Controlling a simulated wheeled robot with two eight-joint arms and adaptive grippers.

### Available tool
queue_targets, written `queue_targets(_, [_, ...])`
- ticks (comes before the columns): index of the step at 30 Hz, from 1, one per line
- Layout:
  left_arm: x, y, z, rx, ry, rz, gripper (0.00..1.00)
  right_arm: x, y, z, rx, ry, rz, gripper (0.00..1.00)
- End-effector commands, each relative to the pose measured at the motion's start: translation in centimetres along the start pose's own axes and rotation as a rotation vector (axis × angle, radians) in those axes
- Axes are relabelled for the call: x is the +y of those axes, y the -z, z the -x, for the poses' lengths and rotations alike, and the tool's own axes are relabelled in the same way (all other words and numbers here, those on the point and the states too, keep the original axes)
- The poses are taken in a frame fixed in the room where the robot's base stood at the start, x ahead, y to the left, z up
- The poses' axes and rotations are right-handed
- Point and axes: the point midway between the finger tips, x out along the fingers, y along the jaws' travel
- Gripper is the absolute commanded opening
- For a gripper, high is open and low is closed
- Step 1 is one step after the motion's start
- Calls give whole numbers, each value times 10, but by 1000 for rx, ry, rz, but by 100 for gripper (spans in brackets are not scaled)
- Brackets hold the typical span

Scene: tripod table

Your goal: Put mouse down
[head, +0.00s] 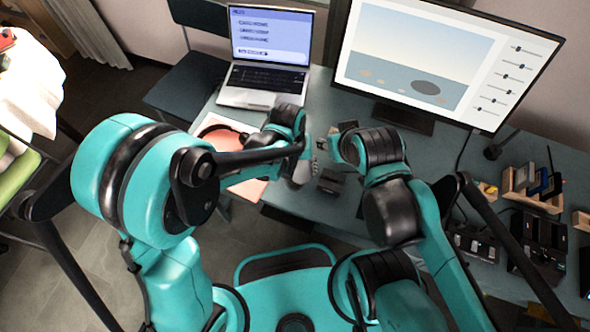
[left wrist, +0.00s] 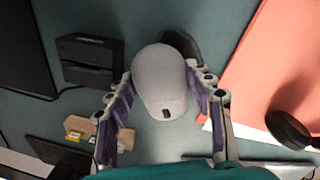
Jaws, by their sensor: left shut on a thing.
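The mouse (left wrist: 160,85) is pale grey and rounded, with a small dark mark at its near end. In the left wrist view it sits between the two fingers of my left gripper (left wrist: 160,76), which is shut on it. A dark shadow lies beside the mouse on the teal table (left wrist: 160,148); I cannot tell whether the mouse touches the surface. In the head view my left gripper (head: 307,151) is over the table's front part, and the mouse (head: 301,172) shows partly below it. My right gripper (head: 335,147) is close on the right, its fingers too small to read.
An open laptop (head: 262,88) and a large monitor (head: 440,60) stand at the back. A salmon folder (head: 248,188) with dark headphones lies left of the grippers. A small dark box (head: 331,181) is close by. Wooden holders (head: 530,190) and dark devices crowd the right.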

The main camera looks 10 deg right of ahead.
Motion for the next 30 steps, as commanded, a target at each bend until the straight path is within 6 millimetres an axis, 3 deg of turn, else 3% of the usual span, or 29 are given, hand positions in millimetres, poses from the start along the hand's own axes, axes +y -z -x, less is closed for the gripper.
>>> queue_targets(1, [0,-3,-14,0,0,-1,22,0,-7,-10,0,0,0,40])
queue_targets(3, [1,-5,-22,0,0,-1,22,0,-10,-14,0,0,0,40])
queue_targets(15, [1,-6,-25,0,0,0,22,0,-11,-16,0,0,0,40])
queue_targets(16, [1,-6,-24,0,0,0,60,0,-10,-15,0,0,0,40])
queue_targets(18, [1,-6,-23,0,0,0,73,0,-10,-14,0,0,0,40])
queue_targets(30, [2,-6,-16,0,0,0,73,0,-6,-9,0,0,0,40])
